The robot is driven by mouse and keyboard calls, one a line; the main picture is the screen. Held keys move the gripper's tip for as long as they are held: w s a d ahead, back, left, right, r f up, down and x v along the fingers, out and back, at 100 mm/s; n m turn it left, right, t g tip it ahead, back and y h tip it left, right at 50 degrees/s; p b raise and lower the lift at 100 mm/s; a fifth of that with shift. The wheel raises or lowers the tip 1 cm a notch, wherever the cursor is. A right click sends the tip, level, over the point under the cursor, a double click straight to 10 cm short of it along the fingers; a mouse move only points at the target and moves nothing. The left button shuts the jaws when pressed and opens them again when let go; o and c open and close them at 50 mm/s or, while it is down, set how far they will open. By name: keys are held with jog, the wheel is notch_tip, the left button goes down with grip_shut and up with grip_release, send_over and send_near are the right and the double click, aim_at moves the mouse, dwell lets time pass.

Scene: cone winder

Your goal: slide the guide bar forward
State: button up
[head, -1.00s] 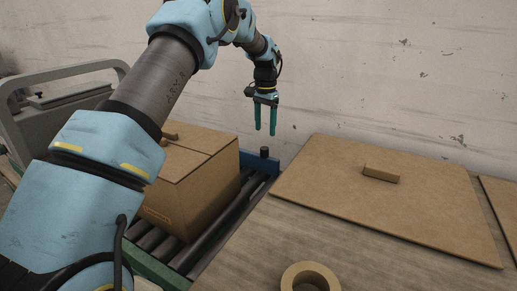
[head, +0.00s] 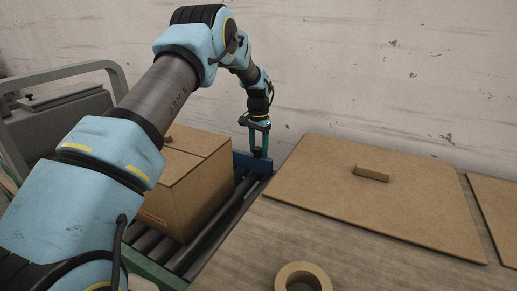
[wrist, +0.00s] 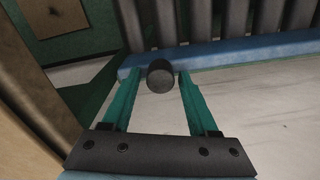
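The guide bar (head: 244,160) is a blue bar across the far end of the roller conveyor. It also shows in the wrist view (wrist: 240,52), running across the top. A short dark round knob (wrist: 160,77) stands on it. My gripper (head: 261,156) is down at the bar with its green fingers pointing downward. In the wrist view, my gripper (wrist: 158,80) is open, with one finger on each side of the knob. Gaps show between the fingers and the knob. In the head view the fingers hide the knob.
A closed cardboard box (head: 195,180) sits on the conveyor rollers (head: 222,212), left of the bar. A table to the right holds a cardboard sheet (head: 400,205), a small block (head: 371,173) and a tape roll (head: 303,277). A wall stands behind.

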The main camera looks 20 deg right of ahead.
grip_shut()
dwell(1.1)
